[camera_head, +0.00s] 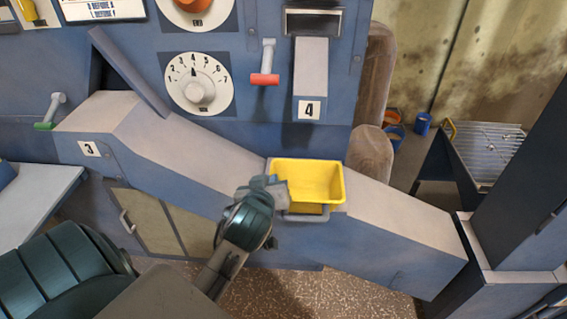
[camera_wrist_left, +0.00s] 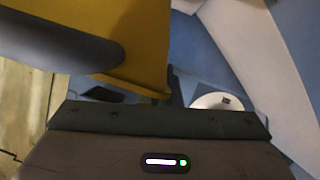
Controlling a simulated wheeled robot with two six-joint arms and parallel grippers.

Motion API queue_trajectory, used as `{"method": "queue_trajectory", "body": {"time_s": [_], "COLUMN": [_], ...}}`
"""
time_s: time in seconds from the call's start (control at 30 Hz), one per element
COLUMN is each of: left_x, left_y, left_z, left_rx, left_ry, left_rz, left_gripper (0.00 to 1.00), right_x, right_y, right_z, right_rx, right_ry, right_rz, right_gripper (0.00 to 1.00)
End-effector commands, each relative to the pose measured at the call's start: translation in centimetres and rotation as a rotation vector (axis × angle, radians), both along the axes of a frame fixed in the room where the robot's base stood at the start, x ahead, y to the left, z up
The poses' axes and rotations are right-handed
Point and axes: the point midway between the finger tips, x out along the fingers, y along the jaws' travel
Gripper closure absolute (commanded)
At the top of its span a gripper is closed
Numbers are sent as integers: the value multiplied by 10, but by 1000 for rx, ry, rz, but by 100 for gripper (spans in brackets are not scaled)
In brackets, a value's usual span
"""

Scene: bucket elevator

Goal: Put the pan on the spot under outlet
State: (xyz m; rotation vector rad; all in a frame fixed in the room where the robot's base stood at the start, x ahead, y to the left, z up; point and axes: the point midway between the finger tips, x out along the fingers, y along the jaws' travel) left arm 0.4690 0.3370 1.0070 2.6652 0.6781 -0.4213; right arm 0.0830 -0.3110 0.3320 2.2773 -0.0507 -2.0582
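The yellow pan (camera_head: 312,184) is held in the air in front of the blue machine, upright and looking empty from the head camera. My left gripper (camera_head: 277,190) is at the pan's left end and appears shut on it; the exact contact is partly hidden. A grey bar crosses the pan's near side. In the left wrist view the pan's yellow wall (camera_wrist_left: 150,50) fills the upper left, close to the gripper. A chute labelled 4 (camera_head: 311,75) is on the machine above the pan. I cannot make out which place is the spot under the outlet. My right gripper is not in view.
A long sloping duct (camera_head: 400,215) runs behind the pan down to the right, with a chute labelled 3 (camera_head: 95,118) at its upper left. A red-handled lever (camera_head: 265,78) and a dial (camera_head: 199,83) are above. A metal rack table (camera_head: 490,150) stands right.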

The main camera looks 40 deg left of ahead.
Motion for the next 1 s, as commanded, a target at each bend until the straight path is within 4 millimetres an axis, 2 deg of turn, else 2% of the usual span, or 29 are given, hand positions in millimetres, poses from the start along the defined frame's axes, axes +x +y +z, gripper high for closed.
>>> {"method": "queue_trajectory", "body": {"time_s": [0.03,0.3,0.63,0.73,1.0], "left_x": [12,73,136,134,134], "left_y": [8,46,84,83,82], "left_z": [6,6,5,-15,-40], "left_rx": [8,5,2,-4,-2], "left_ry": [2,2,2,7,6], "left_rz": [-2,0,1,-1,-1], "left_gripper": [100,100,100,100,100], "right_x": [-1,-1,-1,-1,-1], "right_y": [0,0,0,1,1], "right_z": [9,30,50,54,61], "right_rx": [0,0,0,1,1], "right_ry": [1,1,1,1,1], "right_rz": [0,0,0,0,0], "right_gripper": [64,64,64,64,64]}}
